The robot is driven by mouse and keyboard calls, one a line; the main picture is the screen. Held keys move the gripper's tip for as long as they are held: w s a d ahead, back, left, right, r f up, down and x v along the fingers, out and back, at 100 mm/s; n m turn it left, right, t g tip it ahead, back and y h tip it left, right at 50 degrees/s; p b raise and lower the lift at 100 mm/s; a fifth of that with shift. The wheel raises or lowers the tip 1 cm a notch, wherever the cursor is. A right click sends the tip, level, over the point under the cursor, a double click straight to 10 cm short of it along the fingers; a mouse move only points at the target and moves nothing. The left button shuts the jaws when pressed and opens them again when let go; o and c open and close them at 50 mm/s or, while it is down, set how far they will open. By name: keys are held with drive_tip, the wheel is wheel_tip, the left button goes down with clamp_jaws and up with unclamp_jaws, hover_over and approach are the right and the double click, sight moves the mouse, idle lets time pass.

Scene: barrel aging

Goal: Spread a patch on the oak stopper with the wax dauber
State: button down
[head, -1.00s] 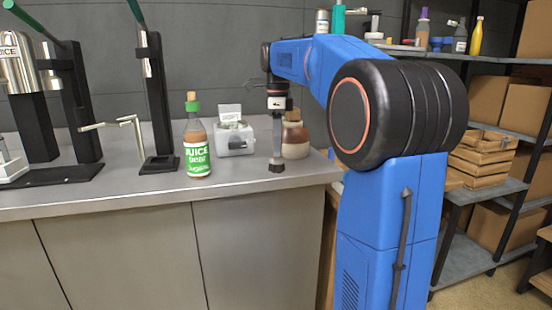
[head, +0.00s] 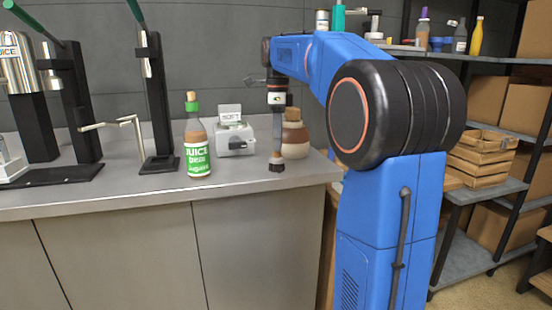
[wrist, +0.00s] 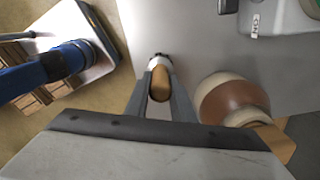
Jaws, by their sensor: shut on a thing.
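My gripper (head: 277,104) is shut on the wax dauber (head: 277,150), a brush with a slim handle and a dark head. It hangs upright, head down, low at the counter's right end; I cannot tell whether it touches the top. In the wrist view my gripper (wrist: 160,88) holds the rounded wooden handle of the dauber (wrist: 160,82). A brown-and-cream jug (head: 294,138) stands just behind and right of it, with a brown wooden stopper (head: 292,114), likely the oak stopper, in its mouth. The jug (wrist: 230,98) and stopper (wrist: 276,142) also show in the wrist view.
A juice bottle (head: 196,148) with a green collar and cork-like top stands left. A grey-white device (head: 235,140) with a sign sits between bottle and jug. Tap stands (head: 155,100) fill the left. The counter front (head: 110,195) is clear. Shelves with wooden crates (head: 484,155) stand right.

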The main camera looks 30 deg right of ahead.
drive_tip(key=shift+r, duration=3.45)
